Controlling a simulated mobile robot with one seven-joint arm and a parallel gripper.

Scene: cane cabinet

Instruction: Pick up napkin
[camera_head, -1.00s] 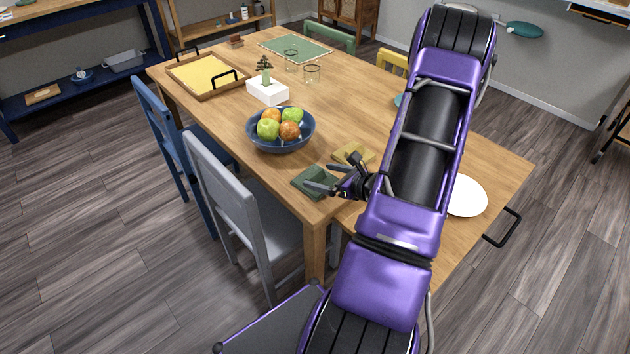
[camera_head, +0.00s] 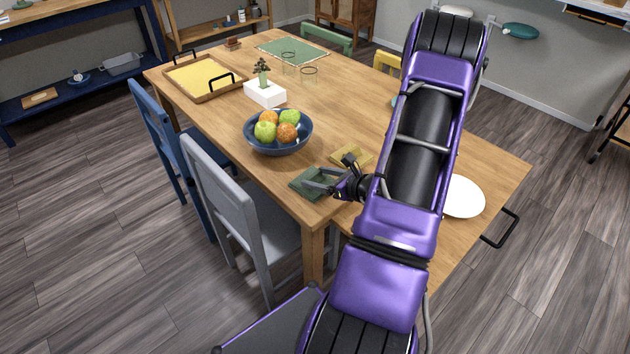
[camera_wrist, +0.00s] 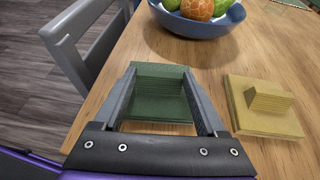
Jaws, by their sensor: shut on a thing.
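The green folded napkin (camera_head: 311,183) lies at the near corner of the wooden table. In the wrist view the green napkin (camera_wrist: 158,95) shows between the two fingers of my gripper (camera_wrist: 163,92). In the head view my gripper (camera_head: 322,182) is low over the napkin, its fingers at the napkin. It is shut on the napkin, though the exact contact at the fingertips is hard to see. A yellow folded napkin (camera_wrist: 265,107) lies apart, to the right of the gripper; it also shows in the head view (camera_head: 352,156).
A blue fruit bowl (camera_head: 278,144) stands just beyond the napkins. A grey chair (camera_head: 222,190) is close to the table's left edge. A white plate (camera_head: 463,197) lies right of my arm. A white planter (camera_head: 265,94) and a yellow tray (camera_head: 203,78) are farther back.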

